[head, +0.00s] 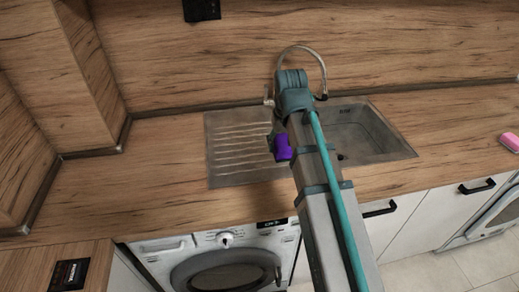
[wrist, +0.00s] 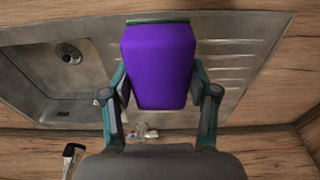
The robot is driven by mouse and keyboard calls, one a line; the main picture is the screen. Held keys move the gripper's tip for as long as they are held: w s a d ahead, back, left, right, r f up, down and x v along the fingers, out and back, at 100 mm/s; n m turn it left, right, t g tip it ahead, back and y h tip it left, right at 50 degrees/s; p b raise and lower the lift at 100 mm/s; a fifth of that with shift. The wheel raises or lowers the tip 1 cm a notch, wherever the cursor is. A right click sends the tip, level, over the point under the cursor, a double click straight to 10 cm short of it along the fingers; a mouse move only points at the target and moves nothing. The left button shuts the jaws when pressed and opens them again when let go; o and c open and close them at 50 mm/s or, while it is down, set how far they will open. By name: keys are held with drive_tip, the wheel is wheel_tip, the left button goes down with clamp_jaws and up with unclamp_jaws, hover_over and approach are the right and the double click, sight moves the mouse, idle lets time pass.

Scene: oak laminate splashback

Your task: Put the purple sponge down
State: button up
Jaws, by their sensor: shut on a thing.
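The purple sponge (head: 282,148) shows just left of my arm in the head view, over the ribbed drainer of the steel sink unit (head: 225,175). In the wrist view the purple sponge (wrist: 160,65) fills the space between the two fingers of my gripper (wrist: 160,85), which is shut on it. The ribbed drainer (wrist: 225,70) lies behind the sponge in that view. I cannot tell how high the sponge is above it. My arm hides much of the gripper in the head view.
The sink bowl (head: 360,135) lies right of my arm, and the curved tap (head: 318,62) rises behind it. A pink object (head: 510,141) lies at the far right. The wooden worktop (head: 150,165) left of the drainer is clear. A washing machine (head: 225,262) stands below.

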drive_tip(key=w, duration=0.1)
drive_tip(key=w+a+f, duration=0.1)
drive_tip(key=w+a+p, duration=0.1)
drive_tip(key=w, duration=0.1)
drive_tip(key=shift+a+f, duration=0.25)
drive_tip(key=p, duration=0.1)
approach(264, 158)
drive_tip(key=shift+s+d+f, duration=0.2)
drive_tip(key=shift+d+f, duration=0.05)
drive_tip(key=shift+f, duration=0.15)
drive_tip(key=shift+w+a+f+p, duration=0.35)
drive_tip(key=shift+w+f+p, duration=0.15)
drive_tip(key=shift+f, duration=0.3)
drive_tip(key=shift+w+f, duration=0.1)
drive_tip(key=shift+f, duration=1.6)
drive_tip(key=shift+f, duration=0.15)
drive_tip(key=o, duration=1.2)
